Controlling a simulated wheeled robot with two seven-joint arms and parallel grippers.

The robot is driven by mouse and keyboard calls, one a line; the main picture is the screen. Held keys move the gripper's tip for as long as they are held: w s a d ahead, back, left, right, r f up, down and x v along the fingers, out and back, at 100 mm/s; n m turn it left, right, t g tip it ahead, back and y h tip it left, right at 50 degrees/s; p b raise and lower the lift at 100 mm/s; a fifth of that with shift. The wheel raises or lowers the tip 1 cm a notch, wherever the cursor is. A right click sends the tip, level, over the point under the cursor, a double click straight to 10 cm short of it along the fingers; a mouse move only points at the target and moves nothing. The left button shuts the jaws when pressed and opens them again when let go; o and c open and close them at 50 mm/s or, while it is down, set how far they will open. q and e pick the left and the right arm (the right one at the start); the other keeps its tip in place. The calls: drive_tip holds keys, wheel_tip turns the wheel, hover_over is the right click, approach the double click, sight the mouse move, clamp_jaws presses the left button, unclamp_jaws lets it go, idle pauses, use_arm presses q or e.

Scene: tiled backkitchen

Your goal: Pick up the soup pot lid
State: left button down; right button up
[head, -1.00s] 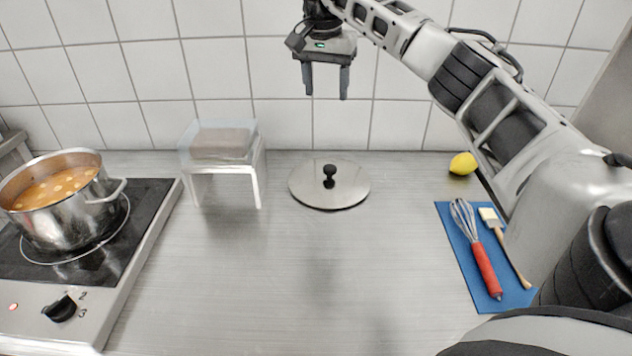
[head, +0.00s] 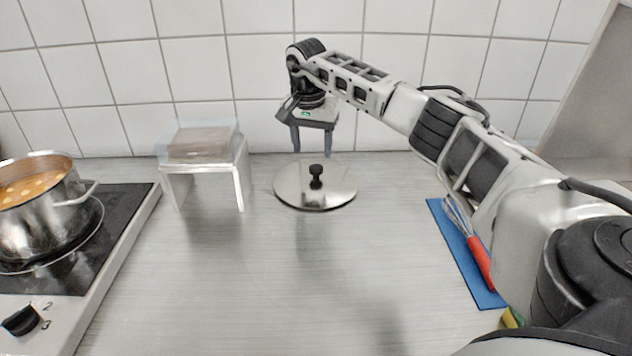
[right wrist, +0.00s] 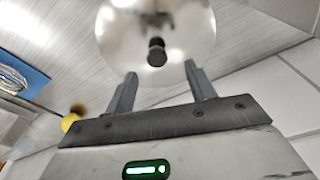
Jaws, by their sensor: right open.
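The soup pot lid (head: 333,190) is a round, shiny metal disc with a black knob (head: 316,176). It lies flat on the steel counter near the back. My right gripper (head: 312,154) is open and empty, pointing down above and just behind the lid, apart from it. In the right wrist view the lid (right wrist: 185,30) and its knob (right wrist: 157,52) show beyond the two open fingers (right wrist: 160,88). The metal soup pot (head: 40,222), with orange soup inside, stands on the hob at the left. My left gripper is not in view.
A small white stand (head: 241,185) with a clear container on it is left of the lid. The black hob (head: 110,222) is at far left. A blue mat (head: 452,248) with a red-handled whisk (head: 480,263) lies right, partly behind my right arm. The counter's middle is clear.

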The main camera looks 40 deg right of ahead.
sight(316, 167)
drive_tip(key=shift+d+f, duration=0.2)
drive_tip(key=shift+f, duration=0.75)
drive_tip(key=shift+d+f, duration=0.15)
drive_tip(key=shift+f, duration=0.85)
drive_tip(key=shift+d+f, duration=0.2)
drive_tip(key=shift+f, duration=0.75)
drive_tip(key=c, duration=1.2)
